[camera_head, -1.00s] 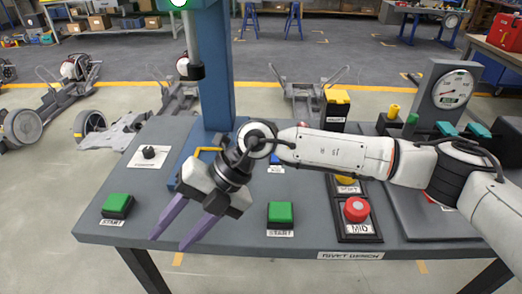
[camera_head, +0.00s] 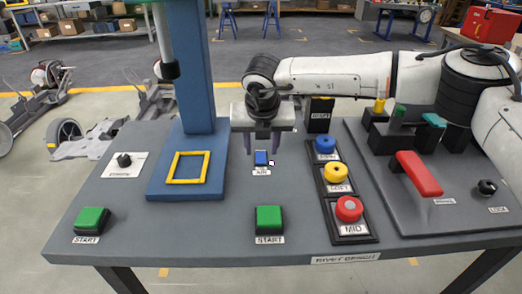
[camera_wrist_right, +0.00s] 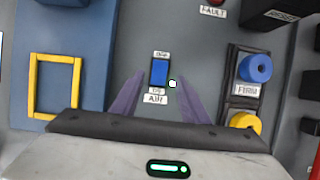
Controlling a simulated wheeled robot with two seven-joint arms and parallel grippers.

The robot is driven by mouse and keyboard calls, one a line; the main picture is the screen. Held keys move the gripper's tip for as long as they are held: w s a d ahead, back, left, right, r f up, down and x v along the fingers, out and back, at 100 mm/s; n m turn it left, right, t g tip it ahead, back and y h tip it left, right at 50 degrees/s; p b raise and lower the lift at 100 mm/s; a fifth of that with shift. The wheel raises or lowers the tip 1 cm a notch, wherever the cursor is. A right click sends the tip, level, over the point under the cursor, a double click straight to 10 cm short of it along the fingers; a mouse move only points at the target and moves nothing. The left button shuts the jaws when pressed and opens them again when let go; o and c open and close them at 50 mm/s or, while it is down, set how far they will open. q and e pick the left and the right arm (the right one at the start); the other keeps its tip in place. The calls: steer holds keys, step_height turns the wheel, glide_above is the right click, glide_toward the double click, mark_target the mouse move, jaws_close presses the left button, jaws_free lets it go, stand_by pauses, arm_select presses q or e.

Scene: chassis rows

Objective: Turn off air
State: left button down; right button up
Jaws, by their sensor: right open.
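The air switch (camera_head: 261,158) is a small blue rocker on the bench top, with an AIR label below it. My right gripper (camera_head: 264,146) is open and empty, pointing down just behind the switch in the head view. In the wrist view its two purple fingers lie left and right of the switch's lower part. I cannot tell how high the fingertips are above the bench. My left gripper is not in view.
Blue FIRM (camera_head: 325,147), yellow SOFT (camera_head: 336,173) and red MID (camera_head: 348,209) buttons stand right of the switch. Green START buttons (camera_head: 269,218) (camera_head: 92,220) sit at the front. A blue column with a yellow frame (camera_head: 188,168) stands left. A red lever (camera_head: 418,174) is farther right.

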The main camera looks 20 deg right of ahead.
mark_target(261, 156)
steer(key=shift+x, duration=1.45)
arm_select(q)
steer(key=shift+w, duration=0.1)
arm_select(e)
jaws_close()
steer(key=shift+w+r+g+p, duration=0.25)
steer(key=shift+g+p, duration=0.45)
steer(key=shift+p, duration=0.05)
steer(key=shift+w+d+g+y, duration=0.2)
steer(key=shift+g+y, duration=0.1)
steer(key=shift+g, duration=0.2)
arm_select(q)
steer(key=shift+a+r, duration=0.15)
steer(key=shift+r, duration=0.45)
arm_select(e)
steer(key=shift+a, duration=0.1)
